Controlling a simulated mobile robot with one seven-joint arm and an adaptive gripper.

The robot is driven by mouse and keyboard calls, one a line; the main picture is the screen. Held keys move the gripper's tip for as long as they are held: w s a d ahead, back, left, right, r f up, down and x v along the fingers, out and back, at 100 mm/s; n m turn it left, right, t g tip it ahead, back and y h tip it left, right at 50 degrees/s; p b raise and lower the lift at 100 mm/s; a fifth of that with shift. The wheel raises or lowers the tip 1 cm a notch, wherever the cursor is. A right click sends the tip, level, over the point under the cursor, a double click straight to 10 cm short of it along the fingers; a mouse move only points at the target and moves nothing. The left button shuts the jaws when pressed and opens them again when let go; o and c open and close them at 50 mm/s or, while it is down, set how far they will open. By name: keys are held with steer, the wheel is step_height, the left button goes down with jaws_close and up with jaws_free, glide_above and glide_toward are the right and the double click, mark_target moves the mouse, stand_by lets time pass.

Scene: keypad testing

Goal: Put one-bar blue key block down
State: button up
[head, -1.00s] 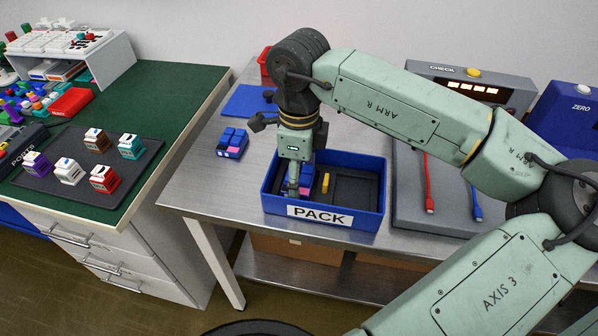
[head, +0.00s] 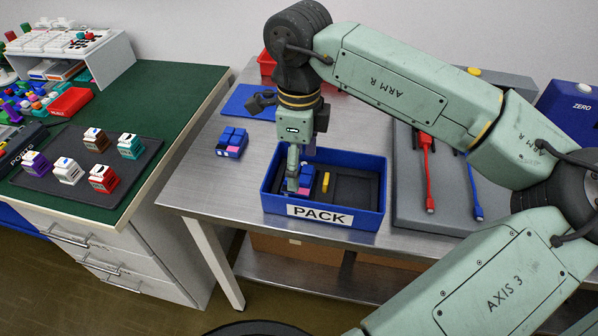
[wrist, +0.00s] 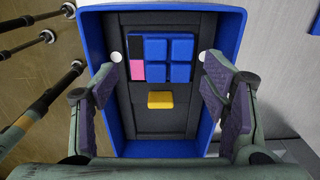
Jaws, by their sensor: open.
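The blue key block (wrist: 168,58) sits inside the blue PACK tray (wrist: 236,22), toward the far end in the wrist view. It shows several blue keys, with a black patch and a pink patch on its left side. In the head view the block (head: 306,181) is partly hidden by my gripper (head: 299,176). My gripper (wrist: 157,95) is open, with its two purple-padded fingers apart on either side of the tray's middle in the wrist view. Nothing is between the fingers. The one-bar mark cannot be made out.
A yellow piece (wrist: 160,99) lies in the tray beside the block. A similar blue block (head: 231,142) stands on the metal table left of the tray. A grey panel with red (head: 428,172) and blue cables is at right. Bare table surrounds the tray's left side.

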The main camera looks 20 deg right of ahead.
step_height(320, 180, up, 9)
steer(key=shift+f+b, duration=0.15)
steer(key=shift+b, duration=0.25)
